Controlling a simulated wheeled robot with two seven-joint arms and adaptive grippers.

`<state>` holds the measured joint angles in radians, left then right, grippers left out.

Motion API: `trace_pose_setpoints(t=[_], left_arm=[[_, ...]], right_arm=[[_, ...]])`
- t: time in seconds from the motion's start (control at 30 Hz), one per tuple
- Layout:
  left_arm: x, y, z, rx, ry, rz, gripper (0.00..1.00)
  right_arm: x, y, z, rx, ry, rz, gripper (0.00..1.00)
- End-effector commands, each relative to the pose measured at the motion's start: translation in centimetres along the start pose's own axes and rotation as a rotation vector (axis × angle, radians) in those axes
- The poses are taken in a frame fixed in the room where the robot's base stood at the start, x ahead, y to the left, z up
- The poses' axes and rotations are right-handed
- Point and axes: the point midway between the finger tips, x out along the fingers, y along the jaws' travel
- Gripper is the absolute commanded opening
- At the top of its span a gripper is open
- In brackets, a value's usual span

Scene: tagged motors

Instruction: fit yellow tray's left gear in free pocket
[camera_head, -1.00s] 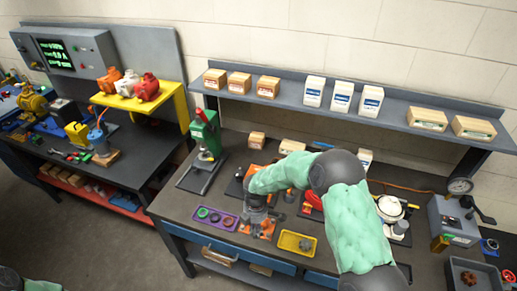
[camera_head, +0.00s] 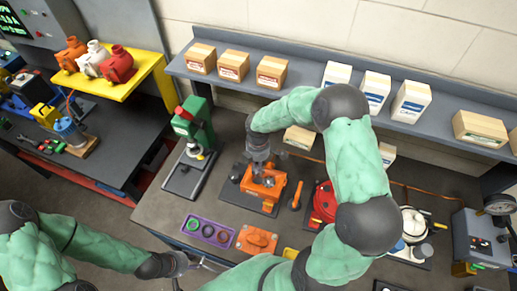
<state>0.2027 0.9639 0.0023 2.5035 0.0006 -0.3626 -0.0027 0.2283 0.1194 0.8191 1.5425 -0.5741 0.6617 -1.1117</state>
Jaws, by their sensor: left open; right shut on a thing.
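The yellow tray (camera_head: 290,253) shows only as a sliver at the front of the bench, mostly behind my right arm; its contents are hidden. An orange housing (camera_head: 275,188) stands on a dark plate mid-bench, with grey round parts in it. My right gripper (camera_head: 262,168) points down right over the housing, shut on a gear that is mostly hidden by the fingers. I cannot tell whether the gear touches a pocket. My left gripper (camera_head: 200,268) is open and empty near the bench's front edge, below the purple tray.
A shelf with boxes runs behind.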

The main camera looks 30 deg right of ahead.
Motion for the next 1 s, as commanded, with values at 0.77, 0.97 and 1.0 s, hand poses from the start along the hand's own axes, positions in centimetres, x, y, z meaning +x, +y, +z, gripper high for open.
trace_pose_setpoints(t=[0.77,0.97,1.0], left_arm=[[3.2,-1.1,-0.1,0.0,0.0,0.0,0.42],[3.1,-1.1,-0.1,0.0,0.0,0.0,0.42],[3.1,-1.1,-0.1,0.0,0.0,0.0,0.42]], right_arm=[[4.7,0.1,0.0,0.001,0.0,0.001,0.0],[4.6,0.1,0.0,0.001,0.0,0.002,0.0],[4.6,0.1,0.0,0.001,0.0,0.001,0.0]])
